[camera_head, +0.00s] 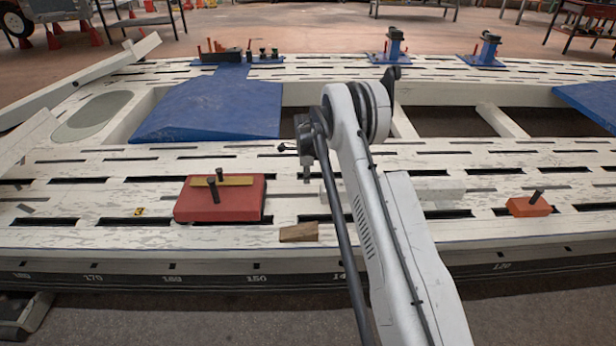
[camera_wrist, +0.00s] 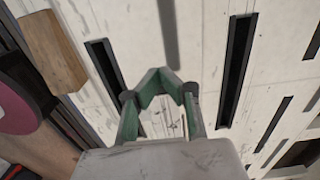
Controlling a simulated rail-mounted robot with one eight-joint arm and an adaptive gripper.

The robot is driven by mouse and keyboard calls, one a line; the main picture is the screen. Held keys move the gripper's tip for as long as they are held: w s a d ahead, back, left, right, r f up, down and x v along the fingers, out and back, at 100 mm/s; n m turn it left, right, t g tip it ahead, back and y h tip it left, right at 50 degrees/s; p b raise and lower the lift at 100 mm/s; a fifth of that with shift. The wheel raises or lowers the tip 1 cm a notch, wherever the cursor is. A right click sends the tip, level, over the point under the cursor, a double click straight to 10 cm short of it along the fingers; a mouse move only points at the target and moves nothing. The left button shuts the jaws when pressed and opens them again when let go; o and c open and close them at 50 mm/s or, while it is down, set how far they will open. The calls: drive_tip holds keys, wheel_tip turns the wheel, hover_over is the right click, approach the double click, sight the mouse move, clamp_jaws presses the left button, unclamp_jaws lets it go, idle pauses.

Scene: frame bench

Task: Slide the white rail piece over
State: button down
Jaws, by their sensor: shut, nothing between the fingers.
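A white rail piece (camera_head: 440,189) lies on the white slotted frame bench (camera_head: 400,232), close to it in colour. My arm covers part of it, and a pale bit shows left of the arm. My gripper (camera_head: 306,178) points down over the bench, left of that piece. In the wrist view, its green fingers (camera_wrist: 160,76) are drawn together with nothing held between them. White bench surface lies beneath them. I cannot clearly pick out the rail piece in the wrist view, nor tell whether the fingers touch anything.
A red block (camera_head: 222,211) with a black handle and a small wooden block (camera_head: 299,232) sit to the left. The wooden block also shows in the wrist view (camera_wrist: 52,50). An orange block (camera_head: 529,206) sits right. Blue ramps (camera_head: 210,108) lie behind.

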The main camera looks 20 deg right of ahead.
wheel_tip(320, 180, down, 7)
drive_tip(key=shift+r+b, duration=0.1)
drive_tip(key=shift+b, duration=0.9)
drive_tip(key=d, duration=0.1)
drive_tip(key=s+d+b, duration=0.1)
drive_tip(key=shift+s+d+r, duration=0.1)
drive_tip(key=shift+d+r, duration=0.1)
drive_tip(key=shift+d, duration=0.2)
drive_tip(key=shift+s+d, duration=0.2)
drive_tip(key=shift+d, duration=0.3)
